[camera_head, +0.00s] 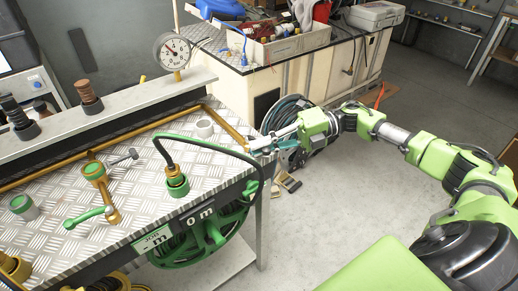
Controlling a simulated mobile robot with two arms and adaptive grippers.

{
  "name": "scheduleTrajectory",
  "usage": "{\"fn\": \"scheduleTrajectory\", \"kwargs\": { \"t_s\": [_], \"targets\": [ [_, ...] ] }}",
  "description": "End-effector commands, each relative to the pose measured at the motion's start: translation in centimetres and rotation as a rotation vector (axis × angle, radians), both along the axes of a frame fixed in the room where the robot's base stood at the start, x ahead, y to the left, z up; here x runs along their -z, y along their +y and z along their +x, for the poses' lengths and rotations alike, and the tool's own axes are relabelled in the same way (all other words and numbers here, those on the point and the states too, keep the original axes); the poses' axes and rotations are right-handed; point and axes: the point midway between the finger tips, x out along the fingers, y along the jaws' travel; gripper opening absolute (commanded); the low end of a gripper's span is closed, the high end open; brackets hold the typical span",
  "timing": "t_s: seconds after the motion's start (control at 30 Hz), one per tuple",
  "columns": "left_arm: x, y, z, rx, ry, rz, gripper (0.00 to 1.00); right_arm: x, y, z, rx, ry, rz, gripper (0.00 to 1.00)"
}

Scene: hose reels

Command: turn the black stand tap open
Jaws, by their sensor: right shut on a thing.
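My right gripper (262,147) reaches in from the right to the bench's right edge, at the near right corner of the brass pipe (225,127). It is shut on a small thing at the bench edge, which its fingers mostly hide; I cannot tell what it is. A brass tap (95,172) with a dark grey lever (125,157) stands on the bench at the left, apart from the gripper. A green-handled lever (88,216) sits nearer the front. I cannot tell for certain which is the black stand tap. My left gripper is not in view.
The metal bench (150,205) carries a green-collared hose fitting (176,181), whose dark hose arches near my right gripper. A green hose reel (210,235) hangs below; a dark hose reel (290,112) stands behind. A gauge (172,51) rises at the back. Floor (330,215) is clear right of the bench.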

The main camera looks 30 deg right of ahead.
Motion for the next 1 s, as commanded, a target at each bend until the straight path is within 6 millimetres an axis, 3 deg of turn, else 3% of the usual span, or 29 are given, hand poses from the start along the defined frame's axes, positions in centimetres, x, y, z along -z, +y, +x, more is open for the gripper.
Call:
{"fn": "scheduleTrajectory", "kwargs": {
  "t_s": [0.23, 0.27, 0.3, 0.73, 1.0],
  "targets": [
    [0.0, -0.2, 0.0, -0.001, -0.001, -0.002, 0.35, 0.2, 0.1, -0.2, -0.006, 0.004, -0.002, 0.00],
    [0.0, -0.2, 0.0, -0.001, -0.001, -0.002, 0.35, 0.2, 0.1, -0.2, -0.006, 0.004, -0.002, 0.17],
    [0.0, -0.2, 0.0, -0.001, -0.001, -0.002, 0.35, 0.2, 0.1, -0.2, -0.005, 0.004, -0.002, 0.27],
    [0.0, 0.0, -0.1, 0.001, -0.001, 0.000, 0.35, 0.0, -0.5, -0.2, 0.000, 0.002, -0.003, 0.27],
    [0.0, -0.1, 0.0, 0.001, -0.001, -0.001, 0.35, -0.9, -5.3, -1.6, 0.003, 0.003, -0.004, 0.27]
  ]
}}
